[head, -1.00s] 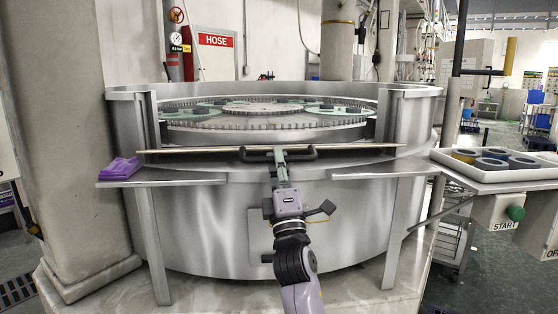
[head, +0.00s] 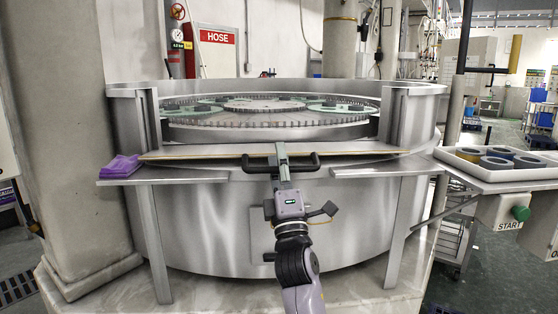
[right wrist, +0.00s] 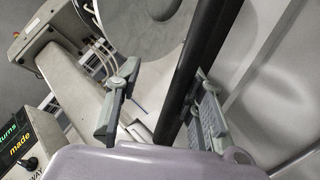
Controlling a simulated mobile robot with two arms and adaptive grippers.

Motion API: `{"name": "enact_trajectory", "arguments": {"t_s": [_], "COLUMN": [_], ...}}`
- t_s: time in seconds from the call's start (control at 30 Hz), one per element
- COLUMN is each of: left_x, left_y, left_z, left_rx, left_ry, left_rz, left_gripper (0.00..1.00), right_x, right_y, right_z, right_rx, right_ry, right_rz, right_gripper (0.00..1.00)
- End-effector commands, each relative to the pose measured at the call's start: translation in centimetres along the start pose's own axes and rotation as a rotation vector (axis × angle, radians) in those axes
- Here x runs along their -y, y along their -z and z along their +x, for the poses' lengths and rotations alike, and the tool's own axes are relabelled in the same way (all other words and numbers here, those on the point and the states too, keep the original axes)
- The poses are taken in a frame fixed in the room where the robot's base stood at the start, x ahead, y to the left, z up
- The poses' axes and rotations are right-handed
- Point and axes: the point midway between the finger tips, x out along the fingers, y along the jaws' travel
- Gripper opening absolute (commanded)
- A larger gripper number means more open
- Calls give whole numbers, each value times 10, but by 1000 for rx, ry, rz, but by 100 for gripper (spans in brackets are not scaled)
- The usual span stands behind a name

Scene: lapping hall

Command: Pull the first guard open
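The guard (head: 190,154) is a thin panel across the front opening of the round steel lapping machine. It has a black bar handle (head: 308,164) at its middle. My right gripper (head: 281,158) is at the middle of this handle, its arm coming up from below. In the right wrist view the black bar (right wrist: 200,55) runs between the two fingers of the right gripper (right wrist: 162,100). The fingers stand apart, with a clear gap to the left finger; the bar is close to the right one. My left gripper is not in view.
Steel ledges with legs flank the front; a purple pile (head: 120,166) lies on the left one. At right a white tray (head: 500,175) holds several rings, above a box with a green START button (head: 520,213). A concrete pillar (head: 68,120) stands close at left.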

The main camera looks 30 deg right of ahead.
Motion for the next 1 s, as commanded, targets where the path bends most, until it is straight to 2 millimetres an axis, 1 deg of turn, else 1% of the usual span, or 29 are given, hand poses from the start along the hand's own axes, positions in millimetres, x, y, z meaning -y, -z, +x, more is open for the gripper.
{"name": "enact_trajectory", "arguments": {"t_s": [0.03,0.2,0.3,0.4,0.5,0.73,0.87,1.0], "left_x": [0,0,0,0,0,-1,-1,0], "left_y": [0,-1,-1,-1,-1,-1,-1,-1], "left_z": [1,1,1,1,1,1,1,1], "left_rx": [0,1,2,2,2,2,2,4], "left_ry": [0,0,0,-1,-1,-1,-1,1], "left_rz": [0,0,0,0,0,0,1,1], "left_gripper": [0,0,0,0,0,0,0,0], "right_x": [4,6,6,5,4,4,6,12], "right_y": [2,2,2,2,2,2,3,9], "right_z": [-12,-43,-57,-66,-70,-70,-71,-75], "right_rx": [-3,-3,-2,-2,-3,-3,-11,-56], "right_ry": [9,14,13,12,9,9,8,-3], "right_rz": [6,7,7,6,4,3,1,-13], "right_gripper": [33,33,33,33,33,33,24,15]}}
